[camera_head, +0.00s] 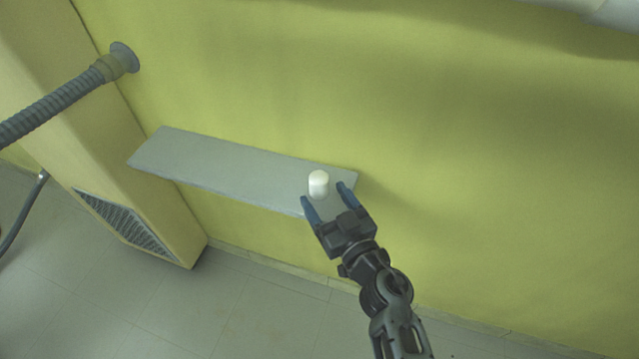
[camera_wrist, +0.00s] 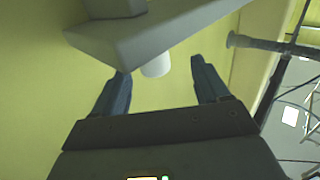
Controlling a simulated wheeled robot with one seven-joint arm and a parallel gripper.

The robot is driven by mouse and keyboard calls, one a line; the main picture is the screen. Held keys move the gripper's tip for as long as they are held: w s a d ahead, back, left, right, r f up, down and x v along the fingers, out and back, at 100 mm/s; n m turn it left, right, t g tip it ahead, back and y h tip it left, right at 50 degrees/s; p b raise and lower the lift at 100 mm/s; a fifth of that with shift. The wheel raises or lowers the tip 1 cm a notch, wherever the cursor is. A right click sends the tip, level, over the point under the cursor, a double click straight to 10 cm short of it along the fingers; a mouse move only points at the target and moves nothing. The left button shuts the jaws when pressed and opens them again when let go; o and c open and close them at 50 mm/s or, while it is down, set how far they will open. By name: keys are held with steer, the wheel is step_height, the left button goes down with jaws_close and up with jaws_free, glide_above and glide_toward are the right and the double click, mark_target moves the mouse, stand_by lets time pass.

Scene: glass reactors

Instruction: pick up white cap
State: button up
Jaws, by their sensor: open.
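The white cap (camera_head: 318,184) is a small white cylinder standing near the right end of a grey shelf (camera_head: 225,168) in the head view. My gripper (camera_head: 326,192) is open, with its blue-grey fingers pointing at the cap from the front. In the head view the cap shows between and slightly beyond the fingertips. In the wrist view the cap (camera_wrist: 157,66) lies ahead, between the two open fingers (camera_wrist: 160,77). Part of it is hidden there by a grey block-like shape. I see no contact between fingers and cap.
The shelf is fixed along a yellow-green wall (camera_head: 450,130), and its surface left of the cap is bare. A beige column with a grille (camera_head: 125,222) and a ribbed hose (camera_head: 60,100) stand at the left. The tiled floor (camera_head: 240,310) below is clear.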

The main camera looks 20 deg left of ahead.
mark_target(315, 173)
steer(key=shift+x, duration=0.95)
steer(key=shift+w+d+b+x, duration=0.15)
steer(key=shift+b+x, duration=0.4)
steer(key=shift+x, duration=0.75)
steer(key=shift+w+d+b+x, duration=0.15)
steer(key=shift+b+x, duration=0.4)
steer(key=shift+x, duration=0.75)
steer(key=shift+r, duration=0.2)
steer(key=shift+c, duration=0.3)
steer(key=c, duration=1)
